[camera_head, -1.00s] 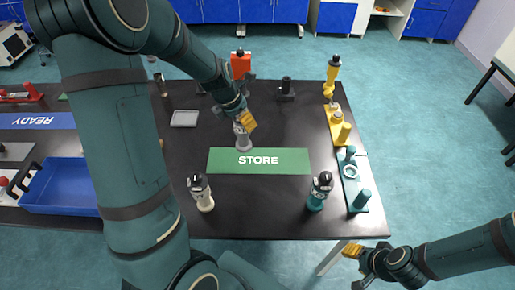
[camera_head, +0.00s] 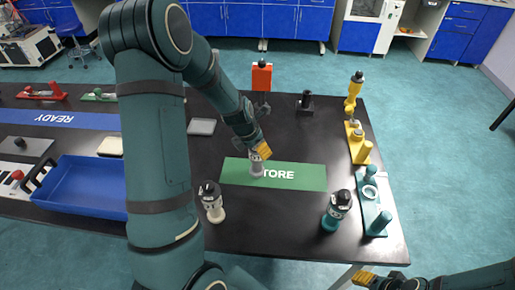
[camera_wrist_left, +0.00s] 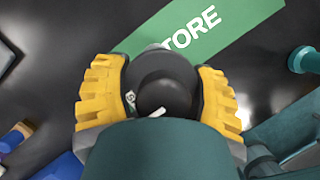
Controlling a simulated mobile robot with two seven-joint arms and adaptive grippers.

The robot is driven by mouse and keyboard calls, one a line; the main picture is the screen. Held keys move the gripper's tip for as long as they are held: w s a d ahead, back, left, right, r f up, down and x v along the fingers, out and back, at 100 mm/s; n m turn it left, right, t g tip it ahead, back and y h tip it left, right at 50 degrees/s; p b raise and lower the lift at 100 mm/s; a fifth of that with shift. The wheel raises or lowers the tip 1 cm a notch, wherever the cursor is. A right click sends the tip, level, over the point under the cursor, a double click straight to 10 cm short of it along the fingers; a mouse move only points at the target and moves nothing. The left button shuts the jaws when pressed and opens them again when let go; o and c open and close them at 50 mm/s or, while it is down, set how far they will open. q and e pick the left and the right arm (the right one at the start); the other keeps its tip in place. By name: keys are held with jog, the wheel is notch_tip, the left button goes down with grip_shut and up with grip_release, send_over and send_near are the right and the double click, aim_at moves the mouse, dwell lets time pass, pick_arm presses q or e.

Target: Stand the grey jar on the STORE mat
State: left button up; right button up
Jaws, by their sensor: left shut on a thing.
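The grey jar (camera_head: 257,168) is upright at the left part of the green STORE mat (camera_head: 310,181), covering the S of its label. I cannot tell whether its base touches the mat or is slightly above it. My left gripper (camera_head: 259,149) is shut on the jar's upper part from above. The left wrist view shows the jar's dark round top (camera_wrist_left: 165,82) between the yellow fingers, with the mat (camera_wrist_left: 245,22) beyond. My right gripper (camera_head: 365,279) is at the bottom right, off the table; its opening is not clear.
A white bottle with a black cap (camera_head: 211,201) and a teal one (camera_head: 336,211) stand in front of the mat. Yellow (camera_head: 357,142) and teal (camera_head: 374,203) holders line the right edge. A blue tray (camera_head: 90,188) is at left. The mat's right part is clear.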

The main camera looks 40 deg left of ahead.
pick_arm(q)
jog(key=shift+f, duration=0.1)
jog(key=o, duration=1.4)
jog(key=shift+c, duration=0.2)
